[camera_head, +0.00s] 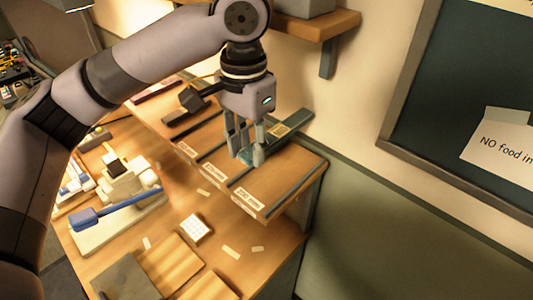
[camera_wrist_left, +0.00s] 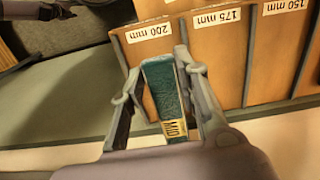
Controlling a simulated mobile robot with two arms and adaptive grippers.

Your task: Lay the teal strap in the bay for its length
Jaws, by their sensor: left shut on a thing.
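The teal strap (camera_wrist_left: 163,85) is between the fingers of my left gripper (camera_wrist_left: 157,95), which is shut on it. It has a yellow label reading MID (camera_wrist_left: 174,129). In the head view my left gripper (camera_head: 248,155) is low over the right part of the bay shelf, with the strap (camera_head: 296,122) reaching back toward the wall. The bays carry white labels: 200 mm (camera_wrist_left: 160,31), 175 mm (camera_wrist_left: 216,18) and 150 mm (camera_wrist_left: 285,5). In the wrist view the strap's front end lines up with the 200 mm bay. I cannot tell whether it touches the bay floor.
Dark dividers separate the bays. A dark block (camera_head: 190,103) lies on the shelf to the left. A wall shelf (camera_head: 310,25) hangs above, behind the gripper.

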